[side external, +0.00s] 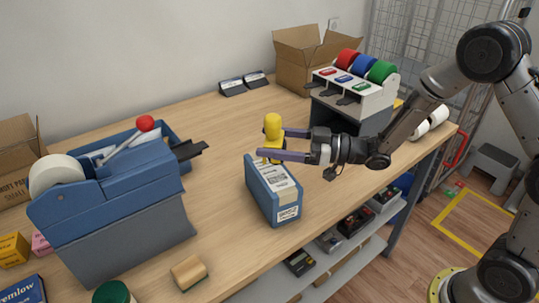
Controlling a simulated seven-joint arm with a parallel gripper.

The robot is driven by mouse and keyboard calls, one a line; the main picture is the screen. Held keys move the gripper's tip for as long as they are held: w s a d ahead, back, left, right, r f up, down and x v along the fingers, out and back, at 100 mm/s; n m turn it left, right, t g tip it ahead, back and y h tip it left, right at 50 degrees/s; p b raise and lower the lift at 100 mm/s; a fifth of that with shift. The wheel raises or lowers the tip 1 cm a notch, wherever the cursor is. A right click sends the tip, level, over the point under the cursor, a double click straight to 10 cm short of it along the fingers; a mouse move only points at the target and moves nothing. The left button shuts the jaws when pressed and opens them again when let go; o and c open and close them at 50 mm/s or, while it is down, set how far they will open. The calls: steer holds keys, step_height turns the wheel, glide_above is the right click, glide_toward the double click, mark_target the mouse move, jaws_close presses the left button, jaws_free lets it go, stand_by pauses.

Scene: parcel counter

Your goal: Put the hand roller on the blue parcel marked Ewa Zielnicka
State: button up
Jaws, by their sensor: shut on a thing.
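A yellow knob-topped tool (273,126), which I take to be the hand roller, is upright between the purple fingers of my gripper (279,145). My gripper is shut on it, reaching in from the right. The fingers hide part of its lower body. The blue parcel (259,199) stands on the counter directly below, with white labels on its top and end. The writing is too small to read. The tool's lower end is at the far end of the parcel's top; I cannot tell whether they touch.
A large blue dispenser (130,225) with a red-knobbed lever stands left. A wooden block (189,272) lies near the front edge. A tape-roll stand (352,95) and an open carton (300,58) stand at the back right. The counter (225,125) is clear behind the parcel.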

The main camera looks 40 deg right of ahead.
mark_target(270, 170)
steer(key=shift+w+a+f, duration=0.1)
steer(key=shift+w+f, duration=0.3)
steer(key=shift+f, duration=0.05)
steer(key=shift+w+f, duration=0.1)
steer(key=shift+f, duration=1.5)
steer(key=shift+f, duration=0.3)
steer(key=shift+f, duration=0.5)
steer(key=shift+c, duration=0.7)
steer(key=o, duration=1.4)
steer(key=shift+f, duration=0.15)
steer(key=shift+c, duration=0.2)
steer(key=shift+r, duration=0.25)
